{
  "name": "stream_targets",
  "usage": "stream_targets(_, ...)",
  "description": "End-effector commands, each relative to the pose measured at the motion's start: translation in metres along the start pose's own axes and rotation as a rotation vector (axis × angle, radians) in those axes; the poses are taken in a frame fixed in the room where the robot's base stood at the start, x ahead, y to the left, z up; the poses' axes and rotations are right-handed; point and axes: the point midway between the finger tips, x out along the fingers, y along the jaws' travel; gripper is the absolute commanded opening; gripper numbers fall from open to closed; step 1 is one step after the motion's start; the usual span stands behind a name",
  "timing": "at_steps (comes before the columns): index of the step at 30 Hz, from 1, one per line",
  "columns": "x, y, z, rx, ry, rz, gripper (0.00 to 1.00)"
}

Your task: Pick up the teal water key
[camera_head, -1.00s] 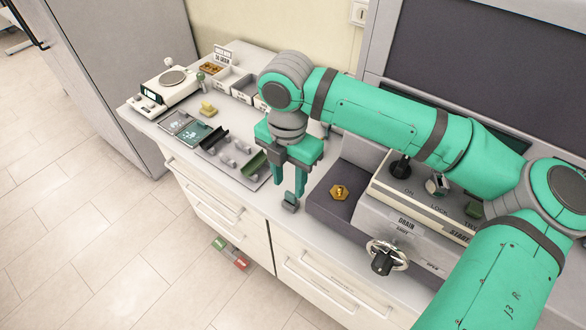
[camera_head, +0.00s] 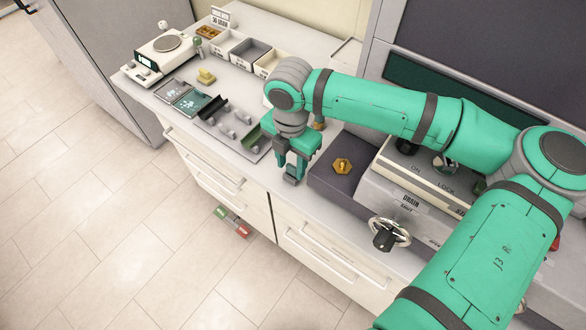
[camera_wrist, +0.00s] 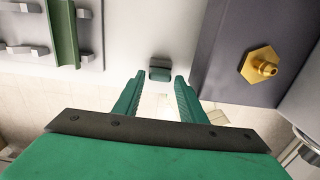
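In the head view the block (camera_head: 291,179) is partly covered by my fingers. My gripper (camera_head: 292,170) points down right above it. In the wrist view my gripper (camera_wrist: 160,82) has its two teal fingers apart, with the block centred between and just beyond the tips. I cannot tell whether they touch it.
A dark grey box with a gold hex fitting (camera_head: 343,166) stands close on the right. A grey tray with a green channel (camera_head: 253,141) lies on the left. A handwheel (camera_head: 389,233) sticks out at the right front. The counter's front edge is very near.

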Motion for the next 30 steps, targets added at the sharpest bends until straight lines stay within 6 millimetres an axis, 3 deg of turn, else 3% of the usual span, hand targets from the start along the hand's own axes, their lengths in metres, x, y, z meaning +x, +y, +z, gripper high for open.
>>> stream_targets(5, 0.017, 0.000, 0.000, 0.000, 0.000, -0.001, 0.38)
stream_targets(12, 0.018, 0.001, 0.000, 0.000, -0.001, 0.001, 0.38)
stream_targets(13, 0.018, 0.001, 0.000, 0.000, -0.001, 0.001, 0.35)
stream_targets(17, 0.018, 0.001, 0.000, -0.001, -0.001, 0.001, 0.06)
stream_targets(30, 0.012, 0.005, -0.003, -0.010, -0.002, 0.000, 0.06)
